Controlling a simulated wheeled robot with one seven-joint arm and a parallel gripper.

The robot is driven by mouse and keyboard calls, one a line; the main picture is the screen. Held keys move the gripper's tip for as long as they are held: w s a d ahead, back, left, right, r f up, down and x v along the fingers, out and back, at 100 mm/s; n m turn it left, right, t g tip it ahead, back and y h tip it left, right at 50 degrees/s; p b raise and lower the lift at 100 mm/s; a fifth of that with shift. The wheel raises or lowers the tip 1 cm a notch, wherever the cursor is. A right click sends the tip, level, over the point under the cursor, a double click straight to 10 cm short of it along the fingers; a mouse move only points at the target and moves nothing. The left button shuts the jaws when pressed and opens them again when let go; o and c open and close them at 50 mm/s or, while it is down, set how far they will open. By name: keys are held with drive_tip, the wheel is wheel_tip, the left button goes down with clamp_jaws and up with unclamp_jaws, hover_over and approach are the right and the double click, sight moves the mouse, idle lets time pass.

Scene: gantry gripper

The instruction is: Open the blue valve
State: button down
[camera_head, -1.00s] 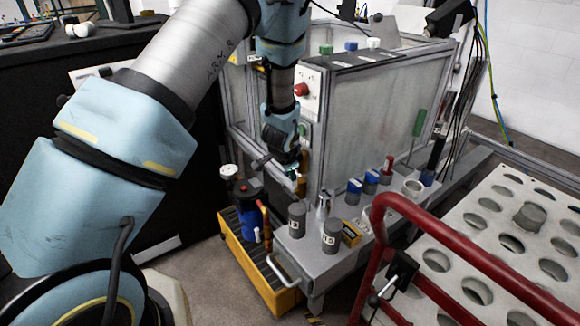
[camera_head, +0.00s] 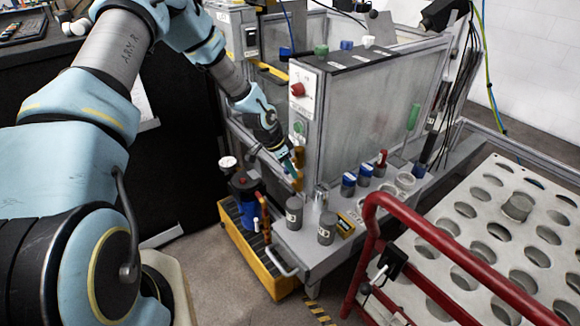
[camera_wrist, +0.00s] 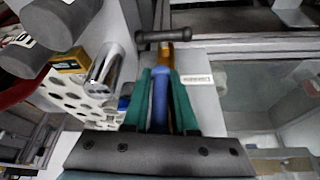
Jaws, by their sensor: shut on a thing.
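The blue valve handle (camera_wrist: 159,101) is a long lever that shows in the wrist view. It lies between the two green fingers of my gripper (camera_wrist: 162,105), which is shut on it. The handle lies against a brass fitting (camera_wrist: 166,56) on the pale panel. In the head view, my gripper (camera_head: 287,162) reaches in from the upper left at the brass piping (camera_head: 299,158) on the near corner post of the clear enclosure. The blue handle is too small and covered to make out there.
A black-topped device with a gauge (camera_head: 228,162) stands in a yellow tray (camera_head: 258,265) below. Grey cylinders (camera_head: 294,212) stand on the metal ledge. A red rail (camera_head: 452,240) crosses the right front, before a perforated white rack (camera_head: 485,215). A dark bar (camera_wrist: 166,36) lies beyond the fingertips.

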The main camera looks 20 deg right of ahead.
idle(0.4)
drive_tip(key=c, duration=0.8)
unclamp_jaws()
drive_tip(key=b+v, duration=0.2)
drive_tip(key=v, duration=0.8)
drive_tip(key=shift+a+r, duration=0.15)
drive_tip(key=shift+r, duration=0.15)
drive_tip(key=shift+w, duration=0.1)
